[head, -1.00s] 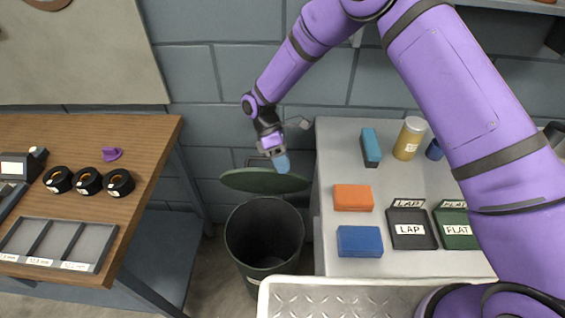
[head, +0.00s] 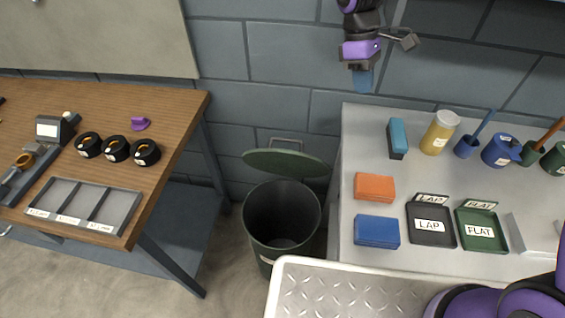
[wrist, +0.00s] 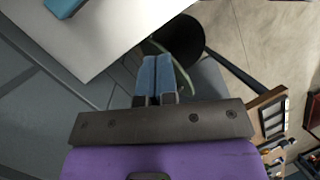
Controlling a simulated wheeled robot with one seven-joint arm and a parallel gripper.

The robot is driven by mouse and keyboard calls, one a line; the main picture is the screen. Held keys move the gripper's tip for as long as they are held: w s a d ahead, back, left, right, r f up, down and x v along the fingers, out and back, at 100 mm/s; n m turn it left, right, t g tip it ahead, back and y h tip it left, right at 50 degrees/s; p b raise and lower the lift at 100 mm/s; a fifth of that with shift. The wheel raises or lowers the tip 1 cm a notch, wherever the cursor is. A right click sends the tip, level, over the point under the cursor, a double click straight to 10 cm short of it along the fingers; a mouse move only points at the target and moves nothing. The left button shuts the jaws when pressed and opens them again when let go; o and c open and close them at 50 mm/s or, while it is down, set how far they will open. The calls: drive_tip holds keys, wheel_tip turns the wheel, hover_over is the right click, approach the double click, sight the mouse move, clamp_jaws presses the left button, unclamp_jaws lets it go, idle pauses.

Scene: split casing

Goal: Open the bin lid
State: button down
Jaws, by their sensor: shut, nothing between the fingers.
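The bin (head: 283,225) is a dark round can on the floor between the wooden bench and the grey table. Its green lid (head: 287,163) is tipped up and back at the rear of the rim, and the mouth is open and looks empty. My gripper (head: 363,82) hangs high near the wall, above and to the right of the lid, apart from it. Its blue fingers (wrist: 156,75) are shut together with nothing between them. The bin also shows beyond the fingers in the wrist view (wrist: 180,38), with the lid edge partly hidden behind them.
The grey table (head: 400,187) right of the bin holds a blue-and-black block (head: 397,138), a yellow jar (head: 439,132), orange and blue blocks, and labelled trays. The wooden bench (head: 185,120) at left holds black rings and a tray. A metal tread plate (head: 335,292) is in front.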

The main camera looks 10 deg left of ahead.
drive_tip(key=s+d+r+m+t+y, duration=0.1)
drive_tip(key=s+d+r+m+t, duration=0.35)
drive_tip(key=d+r, duration=0.7)
drive_tip(key=s+d+r+m+t, duration=0.1)
drive_tip(key=s+d+r+m, duration=0.15)
drive_tip(key=s, duration=0.25)
drive_tip(key=s+d+r+m+y, duration=0.1)
drive_tip(key=s+d+r, duration=0.15)
drive_tip(key=s, duration=0.25)
drive_tip(key=s+d+r+m+t, duration=0.1)
drive_tip(key=s+d+r+m, duration=0.1)
drive_tip(key=s+d, duration=0.25)
drive_tip(key=w+a+f+n+t+h, duration=0.1)
drive_tip(key=w+a+f+n+h, duration=0.6)
drive_tip(key=a+f+n, duration=0.5)
drive_tip(key=w+a+f+n+t+h, duration=0.1)
drive_tip(key=w+a+f+n+h, duration=0.55)
drive_tip(key=a+f+n, duration=0.5)
drive_tip(key=n+t+y, duration=1.4)
drive_tip(key=n+t, duration=0.3)
drive_tip(key=n, duration=1)
approach(283, 155)
drive_tip(key=x, duration=0.7)
drive_tip(key=shift+w, duration=0.3)
